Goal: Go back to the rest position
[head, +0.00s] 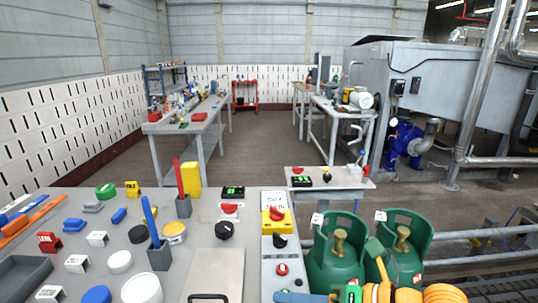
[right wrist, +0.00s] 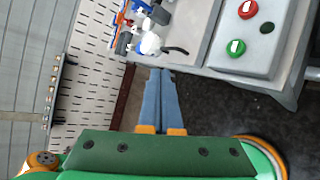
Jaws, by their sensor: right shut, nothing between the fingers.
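My right gripper (head: 282,297) shows at the bottom edge of the head view, with blue fingers, orange joints and a green body. Its fingers point left, by the near right edge of the grey workbench (head: 205,232). In the right wrist view the two blue fingers of the same gripper (right wrist: 160,74) lie together, shut, with nothing between them. A grey control box with a green button (right wrist: 236,47) and a red button (right wrist: 247,9) appears beyond the fingertips in that view. My left gripper is not in view.
The workbench bears blue and white blocks, pots, a grey tray (head: 20,274) and a black knob (head: 224,230). A panel with a red button (head: 282,270) runs along its right side. Green gas cylinders (head: 335,262) stand right of it. Open floor (head: 262,135) lies beyond.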

